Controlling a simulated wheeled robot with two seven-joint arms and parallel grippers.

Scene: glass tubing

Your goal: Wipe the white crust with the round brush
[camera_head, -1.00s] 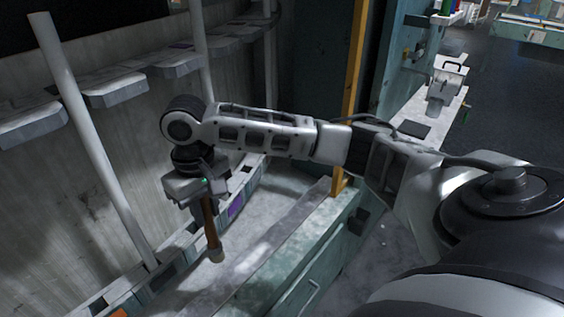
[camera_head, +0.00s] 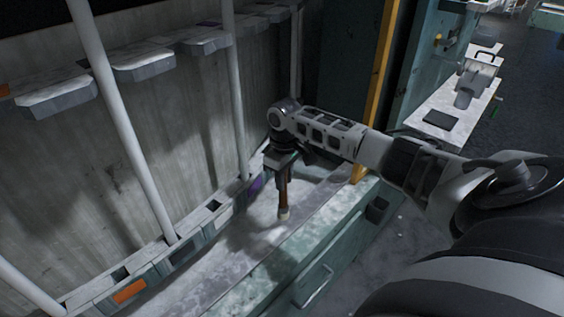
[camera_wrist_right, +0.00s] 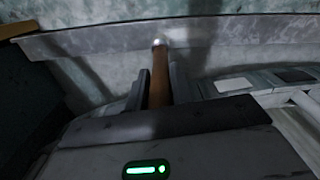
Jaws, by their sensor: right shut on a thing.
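My right gripper (camera_head: 283,172) points down over the trough-like bench top and is shut on the round brush (camera_head: 284,197). The brush has a brown handle and a pale tip, and hangs nearly upright. In the right wrist view, the brush (camera_wrist_right: 158,85) stands between the two dark fingers of my right gripper (camera_wrist_right: 159,72), its pale tip against the mottled surface. I cannot tell whether the tip touches. Whitish, patchy crust (camera_head: 247,260) shows on the teal bench ledge, and pale mottling also shows in the trough. The crust's edges are unclear. My left gripper is out of view.
White upright tubes (camera_head: 120,125) and a row of grey boxes (camera_head: 190,243) line the wall side of the bench. A yellow post (camera_head: 376,85) stands close behind my right forearm. A side bench (camera_head: 455,105) with a grey device is at right.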

